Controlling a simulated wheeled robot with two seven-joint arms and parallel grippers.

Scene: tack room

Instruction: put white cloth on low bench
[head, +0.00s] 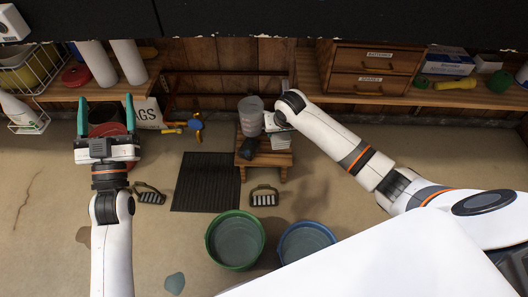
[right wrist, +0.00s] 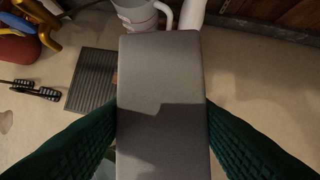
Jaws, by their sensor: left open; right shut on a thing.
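The low bench (head: 275,159) is a small wooden stool near the back wall, in the middle of the head view. My right gripper (right wrist: 160,132) is shut on a flat, smooth rectangular thing that I take for the folded white cloth (right wrist: 160,85). It looks grey in shadow in the right wrist view and fills the space between the green fingers. In the head view my right wrist is over the bench's back right and hides most of the gripper; contact with the bench cannot be told. My left gripper (head: 106,118) is open and empty at the left.
A pale grey container (head: 251,112) and a dark object (head: 248,148) stand on the bench. A black mat (head: 205,182), two brushes, a green bucket (head: 235,240) and a blue bucket (head: 306,241) are on the floor around it. A wooden drawer unit (head: 373,72) stands on the right-hand shelf.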

